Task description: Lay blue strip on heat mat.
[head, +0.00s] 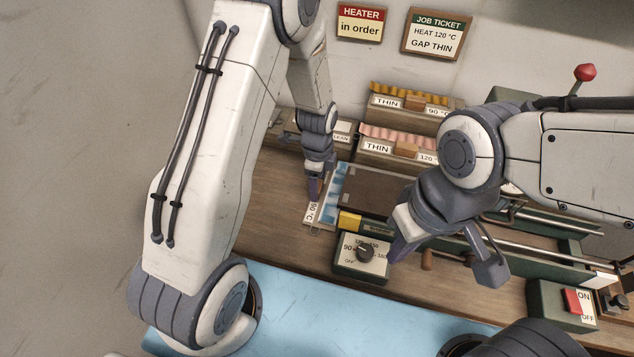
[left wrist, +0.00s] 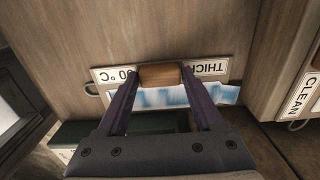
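The blue strip (head: 336,187) shows as a blue-and-white band along the left edge of the dark brown heat mat (head: 370,190). In the left wrist view the blue strip (left wrist: 165,97) lies beside a label reading THICK and a wooden block (left wrist: 160,75). My left gripper (head: 314,190) points down there; its fingertips (left wrist: 160,80) are at both sides of the block, seemingly closed on it. Whether the strip touches the mat is hard to tell. My right gripper (head: 443,262) is open and empty in front of the mat, right of the dial.
The heater dial box (head: 361,258) stands in front of the mat. Trays marked THIN (head: 376,147) stand behind it, a CLEAN tray (left wrist: 299,97) beside. Metal rails (head: 560,263) and an ON/OFF switch box (head: 563,303) are at right. A light blue surface (head: 300,310) lies clear in front.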

